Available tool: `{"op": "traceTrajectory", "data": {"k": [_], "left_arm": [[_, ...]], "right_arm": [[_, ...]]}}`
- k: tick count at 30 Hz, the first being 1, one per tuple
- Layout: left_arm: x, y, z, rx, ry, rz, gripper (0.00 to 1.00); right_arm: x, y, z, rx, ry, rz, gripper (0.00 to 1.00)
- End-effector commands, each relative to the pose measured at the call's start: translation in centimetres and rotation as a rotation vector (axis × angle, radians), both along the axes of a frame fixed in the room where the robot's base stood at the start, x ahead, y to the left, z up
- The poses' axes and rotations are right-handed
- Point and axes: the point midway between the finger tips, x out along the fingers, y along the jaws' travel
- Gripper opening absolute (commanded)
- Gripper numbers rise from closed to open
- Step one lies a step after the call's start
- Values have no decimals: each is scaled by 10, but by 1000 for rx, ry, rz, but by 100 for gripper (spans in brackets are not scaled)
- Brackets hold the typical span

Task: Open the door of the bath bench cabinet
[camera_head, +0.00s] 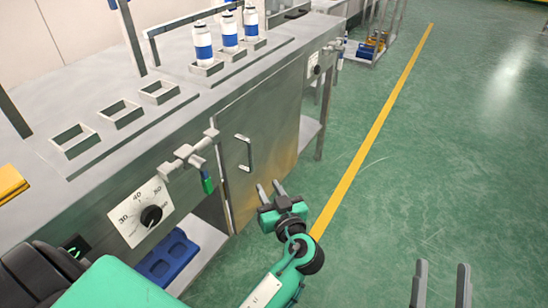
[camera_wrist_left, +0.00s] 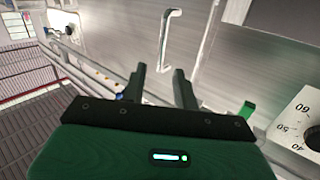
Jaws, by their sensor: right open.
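The bath bench cabinet door (camera_head: 270,125) is a brushed metal panel in the bench front and looks shut. Its metal bar handle (camera_head: 243,153) stands upright near the door's left edge. My left gripper (camera_head: 270,186) is open and empty, in front of the door, below and right of the handle. In the left wrist view the handle (camera_wrist_left: 166,42) shows beyond the spread fingertips (camera_wrist_left: 160,72), apart from them. My right gripper (camera_head: 441,268) shows only its two spread fingers at the bottom right, open and empty, far from the door.
A tap with a green-handled lever (camera_head: 207,183) juts out left of the door, beside a dial (camera_head: 150,215). A blue tray (camera_head: 168,255) sits on the low shelf. White-and-blue bottles (camera_head: 229,32) stand on the bench top.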

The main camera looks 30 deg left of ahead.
Motion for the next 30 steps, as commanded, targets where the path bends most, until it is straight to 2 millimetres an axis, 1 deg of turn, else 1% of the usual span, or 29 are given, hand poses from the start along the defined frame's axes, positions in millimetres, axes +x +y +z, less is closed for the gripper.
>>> {"op": "traceTrajectory", "data": {"k": [1,4,8,11,21,27,30], "left_arm": [[-4,3,4,-5,-33,19,30],[-8,6,13,-9,-66,39,30],[-2,15,16,-7,-71,43,30],[8,28,16,-4,-70,44,30],[53,84,15,-4,-67,41,30],[71,106,14,-5,-66,40,30],[75,111,14,-7,-66,39,30]], "right_arm": [[-6,-2,5,11,-26,0,55],[-11,-4,15,22,-52,0,55],[-12,-5,19,25,-63,-1,55],[-12,-5,21,28,-75,-3,55],[-17,-10,32,45,-149,-13,55],[-20,-12,38,54,-192,-18,55],[-21,-13,41,57,-207,-20,55]]}}
